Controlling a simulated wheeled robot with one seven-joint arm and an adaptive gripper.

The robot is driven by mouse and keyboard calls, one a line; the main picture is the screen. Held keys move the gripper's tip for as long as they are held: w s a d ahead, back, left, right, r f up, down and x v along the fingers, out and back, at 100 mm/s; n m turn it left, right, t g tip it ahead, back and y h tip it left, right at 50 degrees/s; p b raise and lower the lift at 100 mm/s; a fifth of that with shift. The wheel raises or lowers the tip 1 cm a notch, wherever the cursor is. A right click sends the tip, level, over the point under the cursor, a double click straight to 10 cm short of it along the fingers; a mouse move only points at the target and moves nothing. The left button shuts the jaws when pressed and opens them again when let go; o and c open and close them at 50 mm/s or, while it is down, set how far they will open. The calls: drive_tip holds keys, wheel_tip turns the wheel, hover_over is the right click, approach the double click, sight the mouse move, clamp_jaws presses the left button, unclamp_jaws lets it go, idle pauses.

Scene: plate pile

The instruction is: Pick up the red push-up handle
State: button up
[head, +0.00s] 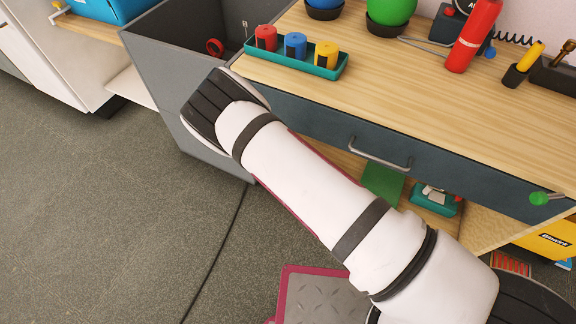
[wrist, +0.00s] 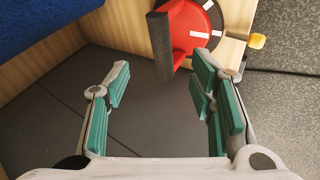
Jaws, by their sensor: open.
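The red push-up handle (wrist: 184,38), red with a black grip bar on its left side, is at the top middle of the wrist view. The handle is beyond the fingertips, toward the right finger; no contact shows. In the head view my forearm reaches over the grey bin and hides the gripper. A small red ring-like thing (head: 214,47) shows inside the bin; I cannot tell if it is the handle.
The grey bin (head: 160,75) stands left of a wooden bench (head: 400,90). On the bench are a teal tray (head: 334,72) with red, blue and yellow pieces, a green ball (head: 391,10) and a red cylinder (head: 474,36). A yellow-ended piece (wrist: 257,41) sits right of the disc.

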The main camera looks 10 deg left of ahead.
drive_tip(key=shift+b+x, duration=1.9)
drive_tip(key=shift+x, duration=1.55)
drive_tip(key=shift+s+a, duration=0.1)
drive_tip(key=shift+c, duration=0.2)
clamp_jaws()
